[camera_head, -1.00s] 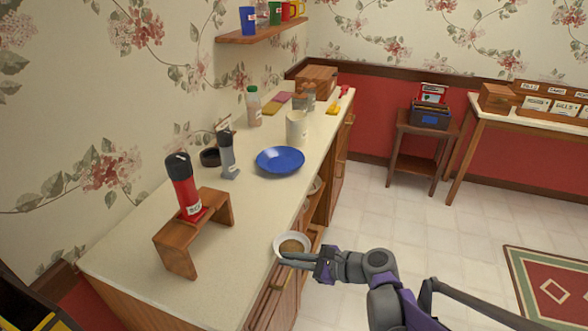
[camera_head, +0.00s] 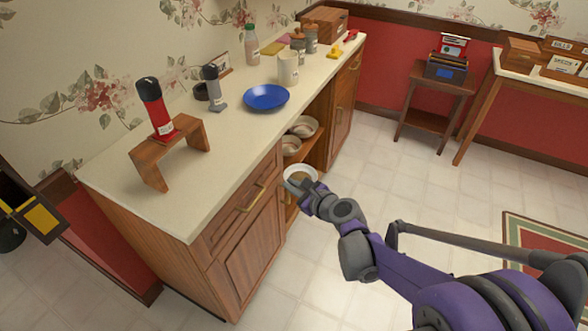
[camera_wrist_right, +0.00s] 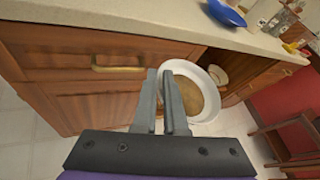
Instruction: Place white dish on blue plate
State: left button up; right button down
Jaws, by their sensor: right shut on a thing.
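The white dish (camera_head: 300,171), a round bowl with a brownish inside, is in my right gripper (camera_head: 296,184) in front of the cabinet, at the right side of the drawer. In the right wrist view the dish (camera_wrist_right: 216,76) is tilted, and the fingers (camera_wrist_right: 167,95) are shut on its near rim. The blue plate (camera_head: 266,97) lies flat and empty on the counter, farther back than the dish and near the front edge. Part of the plate also shows at the top of the right wrist view (camera_wrist_right: 227,12). My left gripper is not in view.
A red bottle (camera_head: 155,108) stands on a wooden riser (camera_head: 172,150). Bowls (camera_head: 303,126) sit on the open shelf below the counter edge.

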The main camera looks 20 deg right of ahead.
aim_at(267, 100)
jog(key=i+l, duration=0.1)
jog(key=l, duration=0.4)
jog(key=i+l, duration=0.1)
jog(key=l, duration=0.9)
jog(key=i+l, duration=0.15)
jog(key=l, duration=0.35)
jog(key=i+l, duration=0.1)
jog(key=l, duration=0.4)
jog(key=u, duration=0.05)
